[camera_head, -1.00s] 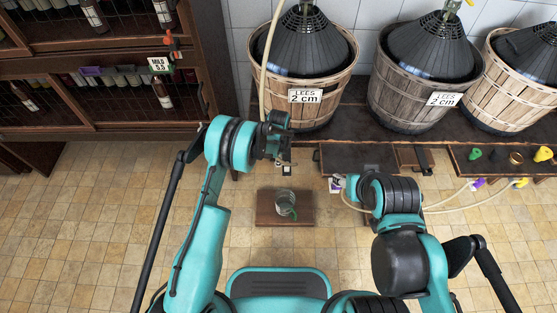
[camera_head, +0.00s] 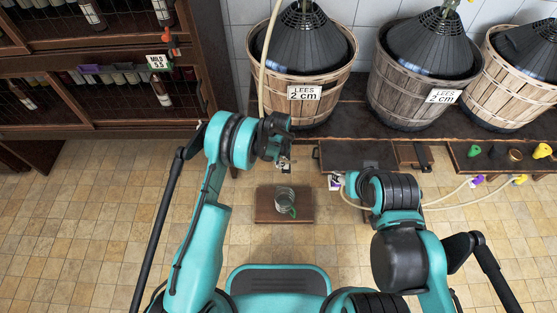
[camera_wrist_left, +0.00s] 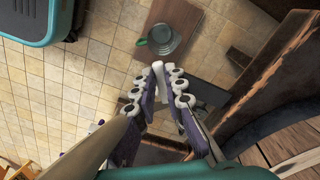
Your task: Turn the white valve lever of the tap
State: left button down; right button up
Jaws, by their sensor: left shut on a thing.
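My left gripper (camera_head: 285,163) is left of centre in the head view, above the floor in front of the bench. In the left wrist view its purple-and-white fingers (camera_wrist_left: 160,72) are closed together.
A glass jug with a green handle (camera_head: 284,200) stands on a low wooden block (camera_head: 263,212) below the left gripper. Demijohns in wicker-like baskets (camera_head: 300,95) stand on the dark bench (camera_head: 340,120). Another hose (camera_head: 450,206) lies at right. A bottle rack (camera_head: 120,120) stands left.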

pick_arm(q)
jog(key=shift+s+d+n, duration=0.2)
jog(key=shift+d+n, duration=0.05)
jog(key=shift+n, duration=0.65)
jog(key=shift+s+d+n, duration=0.2)
jog(key=shift+n, duration=0.7)
jog(key=c, duration=1.6)
grip_release()
jog(key=shift+o, duration=0.2)
notch_tip(320, 180, up, 12)
